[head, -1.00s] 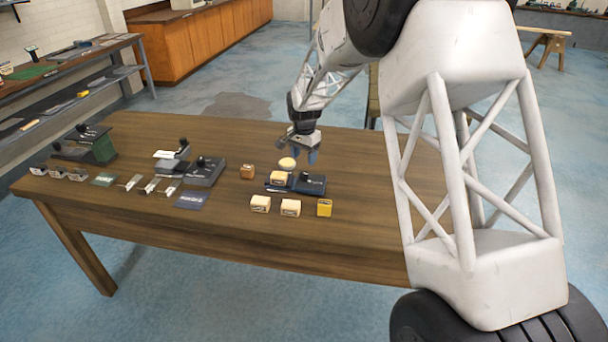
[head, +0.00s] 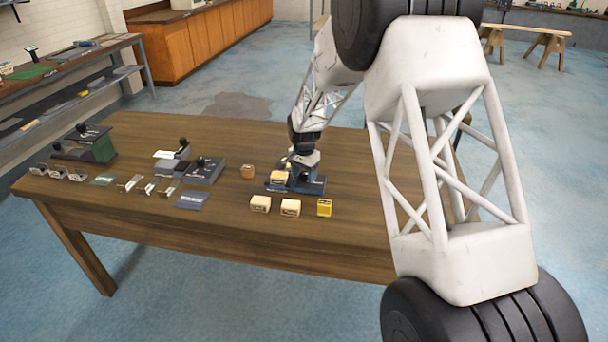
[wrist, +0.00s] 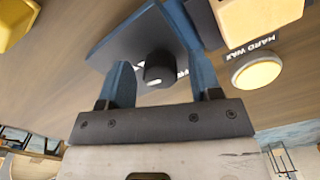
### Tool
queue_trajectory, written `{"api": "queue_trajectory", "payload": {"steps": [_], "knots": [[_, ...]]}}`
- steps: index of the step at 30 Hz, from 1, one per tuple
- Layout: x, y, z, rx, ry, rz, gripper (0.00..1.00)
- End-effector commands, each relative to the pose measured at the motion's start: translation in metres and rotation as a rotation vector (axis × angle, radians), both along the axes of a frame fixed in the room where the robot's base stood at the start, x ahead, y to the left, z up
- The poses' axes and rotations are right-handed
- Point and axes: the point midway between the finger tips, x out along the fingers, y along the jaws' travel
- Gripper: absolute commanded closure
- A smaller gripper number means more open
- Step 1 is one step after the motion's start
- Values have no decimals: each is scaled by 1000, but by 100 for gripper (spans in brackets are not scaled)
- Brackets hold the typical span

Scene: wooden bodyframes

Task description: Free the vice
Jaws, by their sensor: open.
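In the wrist view the vice (wrist: 128,38) carries a black round knob (wrist: 158,68), and the pale block (wrist: 260,17) shows at the top right. My gripper (head: 298,180) is down at the vice. In the wrist view my gripper (wrist: 160,75) is open, with one blue finger on each side of the knob. I cannot tell whether the fingers touch it.
A round yellow disc (wrist: 257,73) lies beside the vice near the lettering "HARD WAX". Grey (head: 204,170) and green (head: 95,146) devices stand further left.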

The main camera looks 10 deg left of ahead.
Motion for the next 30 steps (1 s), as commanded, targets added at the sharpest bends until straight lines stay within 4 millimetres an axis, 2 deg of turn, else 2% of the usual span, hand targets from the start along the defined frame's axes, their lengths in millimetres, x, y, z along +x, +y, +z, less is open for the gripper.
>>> {"api": "queue_trajectory", "payload": {"steps": [11, 20, 30], "knots": [[0, 0, -3, 1, 0, 0, 43], [0, 0, -3, 0, 0, 0, 89], [0, 0, -3, 0, 0, 29, 91]]}}
